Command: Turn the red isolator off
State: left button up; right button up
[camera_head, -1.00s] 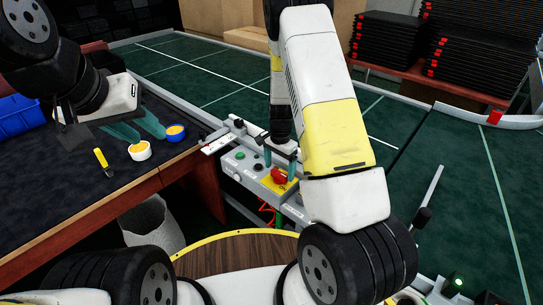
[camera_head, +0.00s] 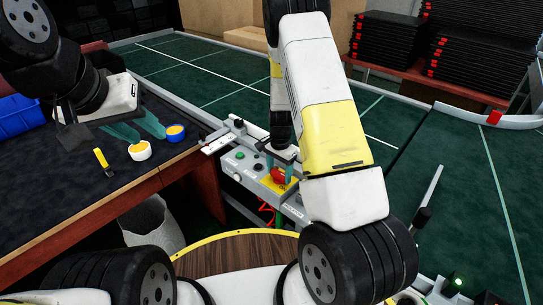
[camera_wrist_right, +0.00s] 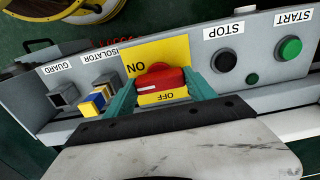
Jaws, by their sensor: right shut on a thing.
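The red isolator (camera_head: 278,175) is a red rotary handle on a yellow plate on the grey control panel. In the right wrist view the isolator handle (camera_wrist_right: 160,78) lies crosswise between the ON and OFF markings, with a pale line on it. My right gripper (camera_head: 279,167) reaches down over it. Its teal fingers (camera_wrist_right: 160,92) are on either side of the handle and shut on it; the exact contact is partly hidden. My left gripper (camera_head: 150,136) is open and empty above the dark table at the left.
On the panel, a black STOP button (camera_wrist_right: 224,61) and green START button (camera_wrist_right: 290,48) sit beside the isolator. A blue-and-yellow block (camera_wrist_right: 97,102) is by the ISOLATOR label. Tape rolls (camera_head: 140,151) and a yellow-handled tool (camera_head: 102,159) lie on the table.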

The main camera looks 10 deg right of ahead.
jog(key=shift+n, duration=0.3)
jog(key=n, duration=0.3)
jog(key=shift+n, duration=0.4)
jog(key=n, duration=0.4)
jog(key=shift+n, duration=0.3)
jog(key=n, duration=0.4)
jog(key=shift+n, duration=2.4)
jog(key=o, duration=1.4)
